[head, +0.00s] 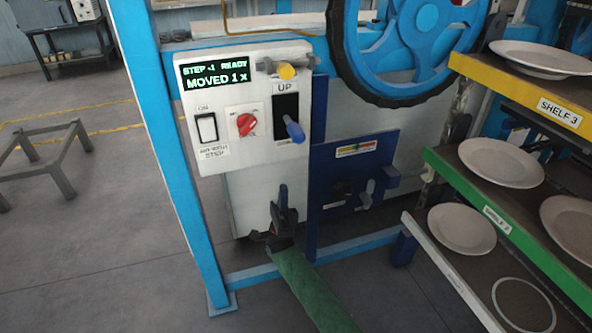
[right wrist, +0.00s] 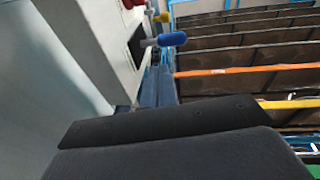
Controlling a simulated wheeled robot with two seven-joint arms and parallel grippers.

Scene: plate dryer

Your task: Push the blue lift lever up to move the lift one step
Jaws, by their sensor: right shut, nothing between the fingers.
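The blue lift lever (head: 295,131) sticks out of a black slot marked UP on the white control panel (head: 255,150). Its blue knob is at the lower part of the slot in the head view. It also shows in the right wrist view (right wrist: 172,39), at the top middle. The panel's display (head: 213,75) reads "STEP -1 READY" and "MOVED 1 x". My right gripper (head: 283,200) is below the panel and below the lever, pointing up, shut and empty, apart from the lever. My left gripper is not in view.
A yellow knob (head: 287,71), a red rotary switch (head: 246,124) and a white rocker switch (head: 206,128) share the panel. A dark blue plate (head: 350,180) with a latch stands right of my gripper. Shelves with plates (head: 502,162) fill the right. A blue post (head: 160,140) stands left.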

